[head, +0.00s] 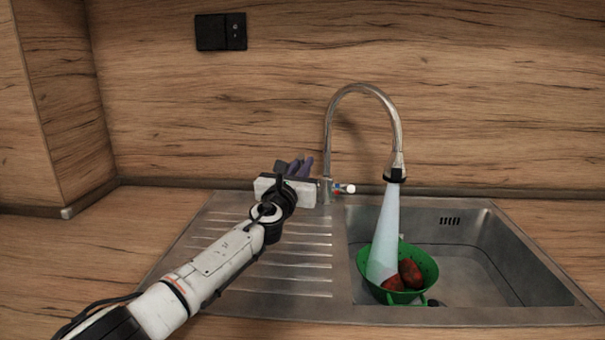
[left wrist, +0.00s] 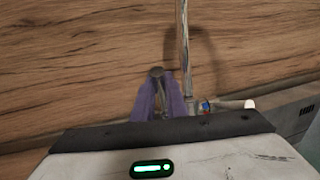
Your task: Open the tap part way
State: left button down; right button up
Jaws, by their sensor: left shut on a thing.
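The tall chrome tap (head: 328,130) stands behind the sink, its arched spout over the basin. A wide, pale stream of water (head: 385,230) runs from its dark nozzle. A short side stub with a white end (head: 346,188) and red and blue marks sits at its base; it also shows in the left wrist view (left wrist: 248,104). My left gripper (head: 298,168) is left of the tap's base. In the left wrist view its purple fingers (left wrist: 158,92) are closed around a slim metal lever with a rounded end (left wrist: 156,72). My right gripper is out of view.
A green colander (head: 428,266) with reddish-brown round items (head: 410,273) sits in the steel sink (head: 480,265) under the stream. The ribbed drainboard (head: 310,262) lies left of the basin. A black socket plate (head: 220,32) is on the wooden splashback.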

pick_arm(q)
jog(key=c, duration=1.8)
grip_release()
jog(key=shift+o, duration=0.2)
